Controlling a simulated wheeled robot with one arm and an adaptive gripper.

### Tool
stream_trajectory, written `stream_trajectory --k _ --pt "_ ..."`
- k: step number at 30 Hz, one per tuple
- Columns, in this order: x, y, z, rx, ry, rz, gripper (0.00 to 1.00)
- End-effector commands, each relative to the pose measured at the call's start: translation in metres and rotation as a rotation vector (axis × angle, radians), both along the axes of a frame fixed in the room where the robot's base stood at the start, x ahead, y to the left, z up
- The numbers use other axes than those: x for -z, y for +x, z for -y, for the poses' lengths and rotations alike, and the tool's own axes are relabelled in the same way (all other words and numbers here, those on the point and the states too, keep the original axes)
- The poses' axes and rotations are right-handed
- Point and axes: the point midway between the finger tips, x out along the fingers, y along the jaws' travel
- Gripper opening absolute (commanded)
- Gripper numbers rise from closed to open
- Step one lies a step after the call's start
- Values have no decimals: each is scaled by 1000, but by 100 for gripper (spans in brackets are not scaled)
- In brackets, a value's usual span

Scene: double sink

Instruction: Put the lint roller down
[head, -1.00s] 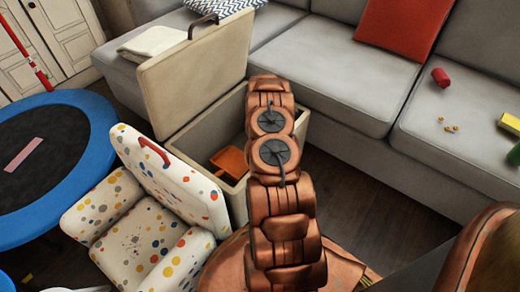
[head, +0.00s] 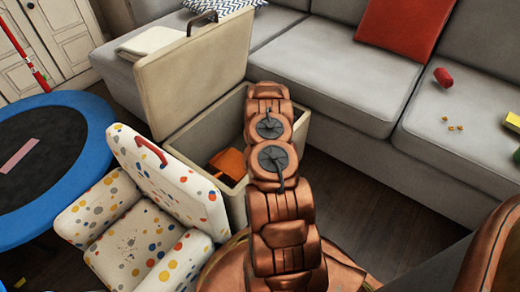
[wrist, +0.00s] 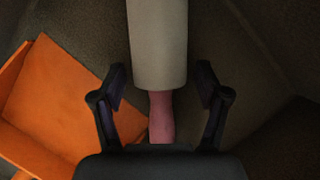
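The lint roller (wrist: 158,40) has a pale cylinder and a pink handle (wrist: 161,112). In the wrist view it lies in line between the fingers of my gripper (wrist: 160,68), with a visible gap on each side. My gripper is open, and neither finger touches the roller. I cannot tell how far the roller is from the surface below. In the head view my arm reaches over the open storage box (head: 233,172), and it hides the gripper and roller.
An orange dustpan (head: 228,162) lies in the box; it also shows in the wrist view (wrist: 65,95). The box lid (head: 195,70) stands open. A spotted chair (head: 135,240) is in front, a grey sofa (head: 300,75) behind, and a trampoline (head: 90,160) at left.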

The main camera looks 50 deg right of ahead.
Motion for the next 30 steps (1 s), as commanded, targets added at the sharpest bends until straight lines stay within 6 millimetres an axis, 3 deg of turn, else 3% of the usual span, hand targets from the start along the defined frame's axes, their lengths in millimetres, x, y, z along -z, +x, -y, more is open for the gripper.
stream_trajectory --k 17,26,30 --pt "-10 -2 -2 1 0 1 77" --pt "-30 -9 -8 1 0 2 77" --pt "-49 -14 -12 1 1 1 77"
